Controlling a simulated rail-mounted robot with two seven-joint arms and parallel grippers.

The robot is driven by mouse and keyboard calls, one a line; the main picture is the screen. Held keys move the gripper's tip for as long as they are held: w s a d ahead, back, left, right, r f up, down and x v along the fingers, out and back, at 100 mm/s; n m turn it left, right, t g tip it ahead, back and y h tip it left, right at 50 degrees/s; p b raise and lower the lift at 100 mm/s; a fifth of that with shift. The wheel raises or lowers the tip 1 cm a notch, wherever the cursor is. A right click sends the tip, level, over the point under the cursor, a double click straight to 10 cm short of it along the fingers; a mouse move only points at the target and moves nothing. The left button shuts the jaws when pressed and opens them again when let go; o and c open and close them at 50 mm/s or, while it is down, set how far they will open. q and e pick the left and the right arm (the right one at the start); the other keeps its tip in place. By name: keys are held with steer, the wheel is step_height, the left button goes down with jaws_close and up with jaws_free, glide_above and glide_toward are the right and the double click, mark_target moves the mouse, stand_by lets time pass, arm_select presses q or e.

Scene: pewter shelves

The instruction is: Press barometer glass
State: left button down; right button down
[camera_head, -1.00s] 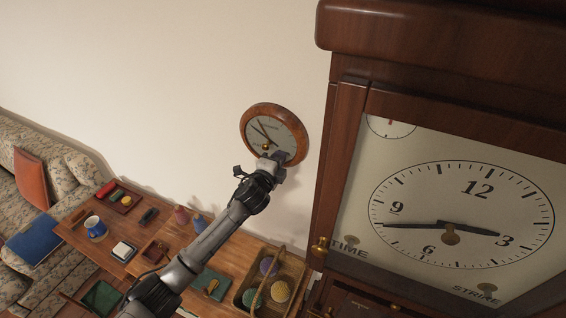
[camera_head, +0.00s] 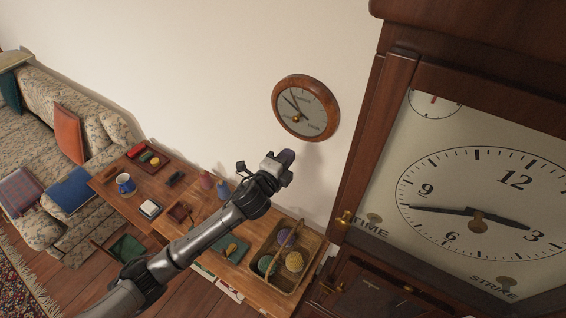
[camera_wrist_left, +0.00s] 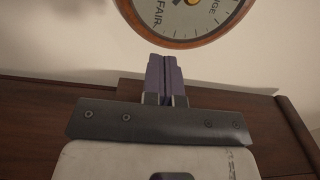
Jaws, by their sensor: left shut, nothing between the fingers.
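My right gripper is not in view.
A tall wooden clock (camera_head: 394,130) stands close on the right. A floral sofa (camera_head: 60,115) is at left. Bare wall surrounds the barometer.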

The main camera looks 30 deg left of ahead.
arm_select(q)
steer(key=shift+s, duration=0.95)
stand_by(0.3)
steer(key=s+d+f+n+g+p, duration=0.1)
steer(key=s+f+n+g, duration=0.3)
steer(key=s, duration=0.9)
steer(key=s+d+f+n+g+p, duration=0.2)
steer(key=s+n, duration=0.5)
steer(key=s, duration=0.5)
steer(key=s+d+f+n+g+p, duration=0.1)
steer(key=s+f+n+g+p, duration=0.2)
steer(key=s, duration=1)
step_height(320, 180, down, 4)
steer(key=n+g, duration=0.2)
steer(key=g, duration=0.3)
steer(key=shift+s+d+r+p, duration=0.15)
steer(key=shift+s+d+p, duration=0.15)
steer(key=shift+d+p, duration=0.1)
